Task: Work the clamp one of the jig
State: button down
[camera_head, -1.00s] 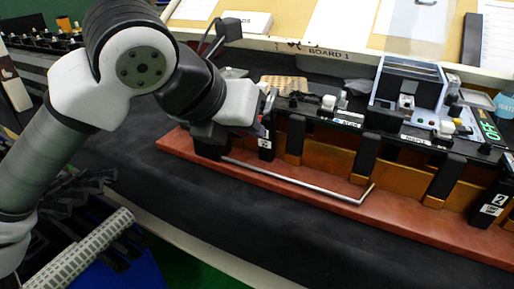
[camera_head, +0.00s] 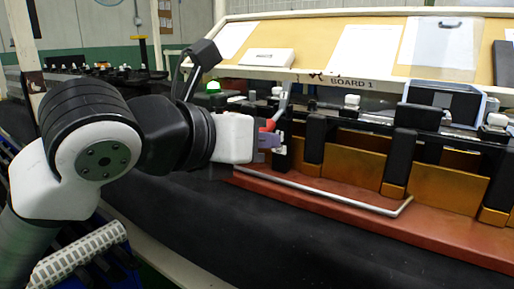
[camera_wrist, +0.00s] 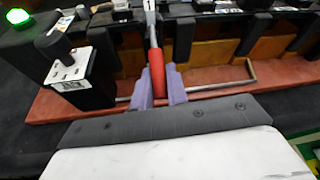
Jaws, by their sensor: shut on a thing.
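The jig is a long red base (camera_head: 330,196) with orange blocks and black posts. Clamp one has a red handle (camera_wrist: 157,78) on a grey metal lever that runs up to a plate marked 1 (camera_wrist: 150,5) in the wrist view. My gripper (camera_wrist: 159,90) has its purple fingers shut on the red handle, one on each side. In the head view my gripper (camera_head: 268,142) is at the left end of the jig, with a bit of the red handle (camera_head: 268,127) showing above it. The clamp's far end is partly hidden.
A bent metal rod (camera_head: 330,192) lies along the front of the red base. A black box with a knob (camera_wrist: 75,75) stands just left of my gripper, near a lit green lamp (camera_wrist: 55,38). A board with papers (camera_head: 362,52) rises behind. Dark cloth (camera_head: 250,235) lies in front.

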dwell(0.3)
jog(key=c, duration=1.4)
grip_release()
jog(key=p+v, duration=0.1)
jog(key=v, duration=1.2)
jog(key=shift+s+a+p, duration=0.25)
jog(key=shift+p, duration=0.1)
jog(key=shift+r, duration=0.1)
